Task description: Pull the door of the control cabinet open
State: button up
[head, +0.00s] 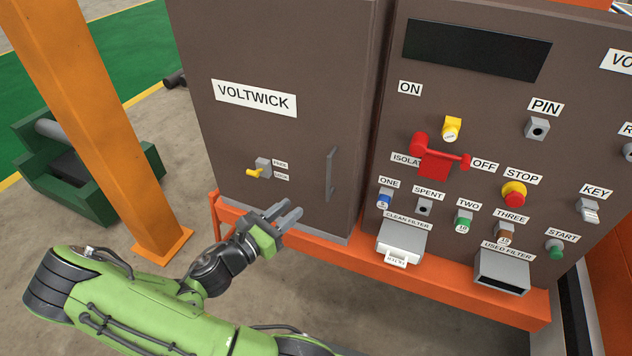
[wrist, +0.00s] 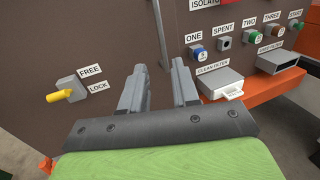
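The control cabinet door (head: 290,55) is the brown panel with the VOLTWICK label, and it looks closed. Its grey vertical bar handle (head: 331,175) is near the door's right edge; its lower part shows in the wrist view (wrist: 161,30). A latch with a yellow lever (head: 254,173) sits left of the handle, beside FREE and LOCK labels; in the wrist view the lever (wrist: 58,96) points left, nearer the LOCK label. My gripper (head: 291,211) is below and left of the handle, in front of the door's lower part. Its fingers are apart with nothing between them, and it does not touch the handle.
Right of the door is a control panel with a red isolator lever (head: 436,155), buttons and two filter boxes (head: 401,241). An orange rail (head: 440,282) runs along the cabinet's base.

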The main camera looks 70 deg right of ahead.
jog(key=b, duration=0.3)
send_over(328, 197)
jog(key=shift+w+d, duration=0.1)
jog(key=shift+d, duration=0.2)
grip_shut()
